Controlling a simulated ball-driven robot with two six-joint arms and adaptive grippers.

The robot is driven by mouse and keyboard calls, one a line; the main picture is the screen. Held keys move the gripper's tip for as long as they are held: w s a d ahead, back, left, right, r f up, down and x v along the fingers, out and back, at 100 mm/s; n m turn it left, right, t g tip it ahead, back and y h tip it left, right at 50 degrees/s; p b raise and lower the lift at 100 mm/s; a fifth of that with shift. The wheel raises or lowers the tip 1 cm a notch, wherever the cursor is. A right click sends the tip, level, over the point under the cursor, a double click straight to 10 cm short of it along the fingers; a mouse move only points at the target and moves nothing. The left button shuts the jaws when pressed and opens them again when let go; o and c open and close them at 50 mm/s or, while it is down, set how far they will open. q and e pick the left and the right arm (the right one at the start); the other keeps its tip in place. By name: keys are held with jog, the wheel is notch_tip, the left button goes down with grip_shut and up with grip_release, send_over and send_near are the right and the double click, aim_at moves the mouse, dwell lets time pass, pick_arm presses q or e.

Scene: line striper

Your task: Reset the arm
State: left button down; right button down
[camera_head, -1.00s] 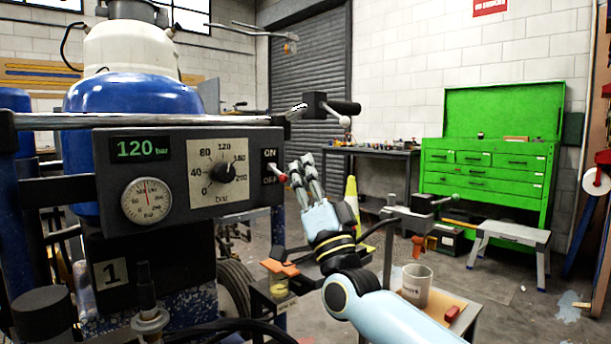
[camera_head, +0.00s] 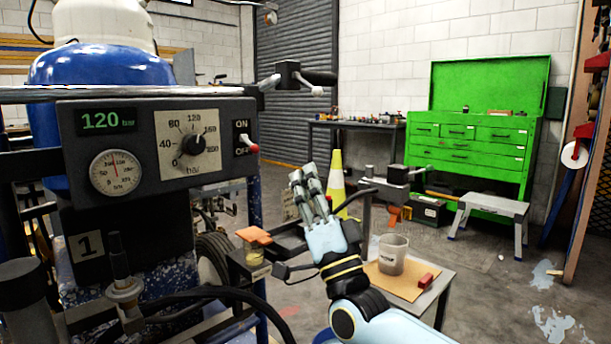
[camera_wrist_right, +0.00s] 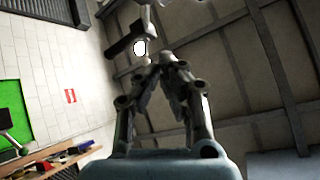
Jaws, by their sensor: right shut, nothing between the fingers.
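My right gripper (camera_head: 308,190) points up in front of the line striper's right side, right of its control panel (camera_head: 155,148). It is shut and empty, with clear space between it and the panel. In the right wrist view the two fingers of the right gripper (camera_wrist_right: 167,70) meet at their tips, with nothing between them. The panel shows 120 bar on its display (camera_head: 107,120), a pressure dial (camera_head: 190,145), a round gauge (camera_head: 115,173) and a red-tipped ON/OFF switch (camera_head: 250,146). My left gripper is not in view.
A traffic cone (camera_head: 337,183) is behind the gripper. A green tool cabinet (camera_head: 470,155) and a grey step stool (camera_head: 492,205) stand farther back.

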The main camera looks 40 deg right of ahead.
dwell(0.3)
jog(key=s+a+f+n+g+y, duration=0.15)
jog(key=s+f+g, duration=0.25)
jog(key=f, duration=1)
jog(key=s+f+n+g+y, duration=0.1)
jog(key=s+f+n+g, duration=0.2)
jog(key=f, duration=1.1)
jog(key=s+f+g+y, duration=0.1)
jog(key=s+f+g, duration=0.35)
jog(key=f, duration=0.95)
jog(key=s+a+f+n+g, duration=0.25)
jog(key=s+f+g, duration=0.45)
jog(key=s+f, duration=0.8)
jog(key=s+f+n+g, duration=0.2)
jog(key=s+f+g, duration=0.2)
jog(key=s, duration=0.7)
jog(key=s+f+n+g, duration=0.2)
jog(key=s+f+g, duration=0.2)
jog(key=s, duration=0.8)
jog(key=shift+a+f, duration=0.2)
jog(key=shift+a, duration=0.1)
jog(key=shift+y, duration=0.25)
